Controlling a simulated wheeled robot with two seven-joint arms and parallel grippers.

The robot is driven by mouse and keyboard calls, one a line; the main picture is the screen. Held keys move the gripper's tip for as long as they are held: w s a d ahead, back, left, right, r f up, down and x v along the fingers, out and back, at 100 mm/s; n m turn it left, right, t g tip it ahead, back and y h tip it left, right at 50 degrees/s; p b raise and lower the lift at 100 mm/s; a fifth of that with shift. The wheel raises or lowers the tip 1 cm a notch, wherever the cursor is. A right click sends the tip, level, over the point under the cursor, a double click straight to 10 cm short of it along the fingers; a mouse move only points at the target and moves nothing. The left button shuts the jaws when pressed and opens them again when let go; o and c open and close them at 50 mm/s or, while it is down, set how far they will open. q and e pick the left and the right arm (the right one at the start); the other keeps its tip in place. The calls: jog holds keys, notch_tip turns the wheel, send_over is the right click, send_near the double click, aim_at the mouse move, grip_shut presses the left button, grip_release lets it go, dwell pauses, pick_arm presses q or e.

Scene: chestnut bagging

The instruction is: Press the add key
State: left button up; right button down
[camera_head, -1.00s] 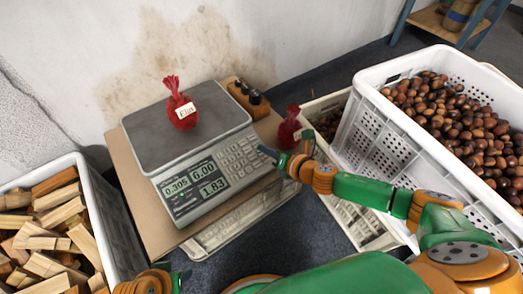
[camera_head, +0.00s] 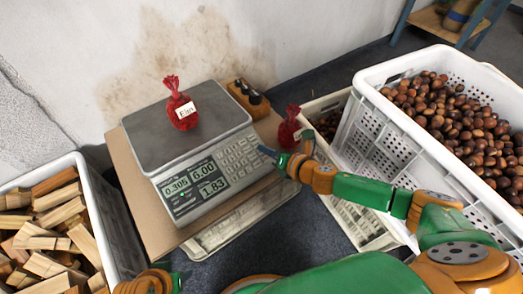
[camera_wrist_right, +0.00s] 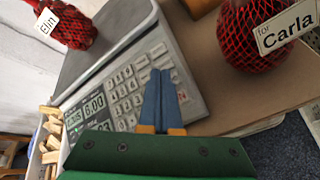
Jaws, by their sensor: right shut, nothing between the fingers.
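The scale (camera_head: 187,128) stands on a brown board with a red net bag tagged "Elin" (camera_head: 182,111) on its plate. Its display (camera_head: 194,187) reads 0.305, 6.00 and 1.83. The keypad (camera_head: 240,160) is to the right of the display and also shows in the right wrist view (camera_wrist_right: 126,92). I cannot make out which key is the add key. My right gripper (camera_head: 267,151) is shut and empty, its blue fingertips (camera_wrist_right: 160,74) over the keypad's right side. I cannot tell whether they touch a key. My left gripper (camera_head: 181,279) barely shows at the bottom edge.
A red bag tagged "Carla" (camera_wrist_right: 262,38) stands right of the scale. Dark-knobbed pieces on a wooden block (camera_head: 249,97) sit behind it. A white crate of chestnuts (camera_head: 377,118) is at the right, and a crate of wood pieces (camera_head: 99,200) at the left.

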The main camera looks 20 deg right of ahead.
jog(key=shift+w+f, duration=0.15)
jog(key=shift+f, duration=0.25)
jog(key=shift+a+f+b, duration=0.1)
jog(key=shift+f+b, duration=0.2)
jog(key=shift+b, duration=0.05)
dwell(0.4)
jog(key=shift+r+p, duration=0.75)
jog(key=shift+p, duration=0.1)
jog(key=r+p, duration=0.1)
jog(key=s+r+p, duration=0.1)
jog(key=r+p, duration=0.2)
jog(key=p, duration=0.1)
jog(key=shift+s+d+r, duration=0.35)
jog(key=shift+s, duration=0.05)
